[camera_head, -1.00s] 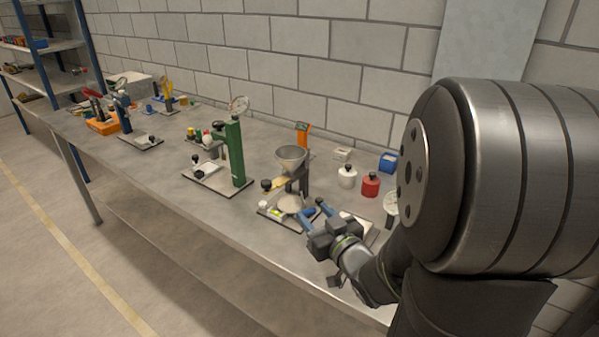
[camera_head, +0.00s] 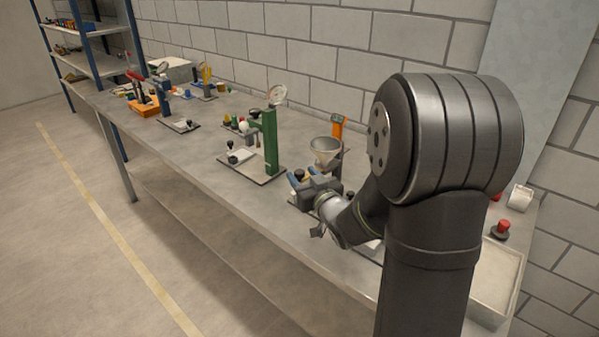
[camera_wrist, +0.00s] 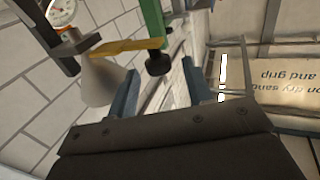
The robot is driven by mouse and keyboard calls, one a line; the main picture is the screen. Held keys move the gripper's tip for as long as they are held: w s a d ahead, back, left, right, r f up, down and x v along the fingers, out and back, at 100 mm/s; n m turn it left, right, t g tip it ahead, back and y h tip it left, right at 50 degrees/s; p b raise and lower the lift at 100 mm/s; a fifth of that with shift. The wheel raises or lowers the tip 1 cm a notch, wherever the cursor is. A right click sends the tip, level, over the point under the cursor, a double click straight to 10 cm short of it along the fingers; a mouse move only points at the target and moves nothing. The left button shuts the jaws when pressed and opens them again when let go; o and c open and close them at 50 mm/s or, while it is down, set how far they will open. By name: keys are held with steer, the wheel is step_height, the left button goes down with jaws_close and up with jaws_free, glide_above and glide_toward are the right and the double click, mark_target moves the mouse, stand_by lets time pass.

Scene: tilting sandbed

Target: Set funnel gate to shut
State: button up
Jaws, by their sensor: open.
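The metal funnel (camera_head: 325,148) stands on its stand in the head view. In the wrist view the funnel cone (camera_wrist: 98,80) is at the left. The funnel gate is a flat yellow slide (camera_wrist: 125,47) crossing at the cone's narrow end, with a black knob (camera_wrist: 158,63) on its outer end. My gripper (camera_head: 304,176) is open beside the funnel. In the wrist view the knob appears between the two fingers of my gripper (camera_wrist: 162,74); I cannot tell whether they touch it. In the head view my gripper and wrist hide the slide and the stand's base.
A green column stand (camera_head: 270,142) with a dial is left of the funnel. An orange device (camera_head: 338,126) stands behind it. A shallow tray (camera_head: 493,285) and a red button (camera_head: 502,228) are at the right. The bench's front edge (camera_head: 225,203) is mostly clear.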

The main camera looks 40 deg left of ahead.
mark_target(306, 177)
steer(key=shift+x, duration=1.3)
jaws_close()
steer(key=shift+w, duration=1.3)
jaws_free()
